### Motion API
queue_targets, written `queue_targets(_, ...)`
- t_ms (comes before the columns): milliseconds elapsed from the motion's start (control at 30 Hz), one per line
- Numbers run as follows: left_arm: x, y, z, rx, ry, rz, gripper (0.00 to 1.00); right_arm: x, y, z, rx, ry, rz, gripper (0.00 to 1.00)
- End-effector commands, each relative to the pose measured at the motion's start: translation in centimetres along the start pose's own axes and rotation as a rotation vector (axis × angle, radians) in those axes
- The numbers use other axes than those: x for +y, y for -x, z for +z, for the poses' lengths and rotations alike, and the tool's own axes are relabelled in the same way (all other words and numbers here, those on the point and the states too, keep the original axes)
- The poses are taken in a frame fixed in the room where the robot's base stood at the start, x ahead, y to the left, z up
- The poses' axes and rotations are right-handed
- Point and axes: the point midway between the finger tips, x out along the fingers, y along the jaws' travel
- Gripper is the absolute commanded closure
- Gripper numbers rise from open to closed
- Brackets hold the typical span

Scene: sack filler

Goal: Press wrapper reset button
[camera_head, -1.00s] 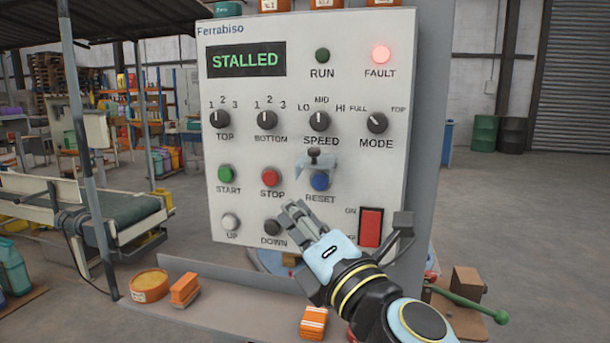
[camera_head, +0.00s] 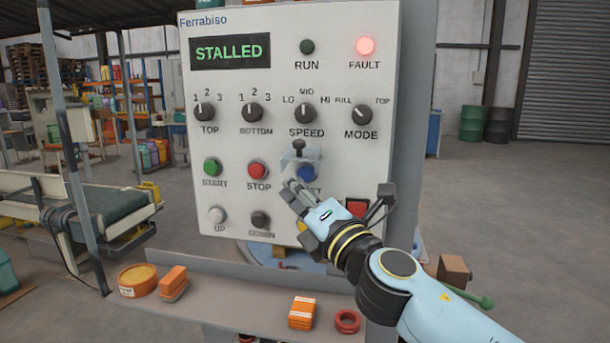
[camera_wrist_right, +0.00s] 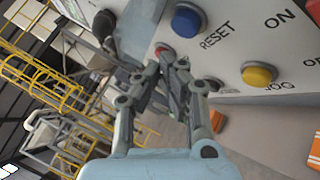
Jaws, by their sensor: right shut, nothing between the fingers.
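The button also shows in the right wrist view (camera_wrist_right: 187,20). My right gripper (camera_head: 290,188) is shut and empty. In the head view its fingertips are just left of and below the button and hide part of its label. In the wrist view the fingertips (camera_wrist_right: 172,62) appear apart from the blue button, with the red STOP button partly hidden behind them. The display reads STALLED (camera_head: 230,52) and the FAULT lamp (camera_head: 365,46) is lit red.
The red STOP button (camera_head: 258,170) and green START button (camera_head: 212,168) are to the left. A yellow button (camera_wrist_right: 258,75) is near RESET. The red ON switch (camera_head: 357,207) is partly behind my arm. A ledge (camera_head: 225,305) below holds orange items.

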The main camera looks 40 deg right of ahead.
Motion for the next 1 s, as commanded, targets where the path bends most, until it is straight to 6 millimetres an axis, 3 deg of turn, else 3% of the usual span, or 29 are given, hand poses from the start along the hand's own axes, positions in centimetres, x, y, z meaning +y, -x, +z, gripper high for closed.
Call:
queue_targets(300,-0.06,-0.21,-0.03,0.001,0.000,-0.001,0.60,-0.86,-1.14,0.87,-0.001,-0.001,-0.001,1.00)
queue_targets(1000,-0.08,-0.20,-0.06,0.001,0.000,-0.001,0.60,-0.85,-1.14,0.87,-0.001,-0.001,-0.001,1.00)
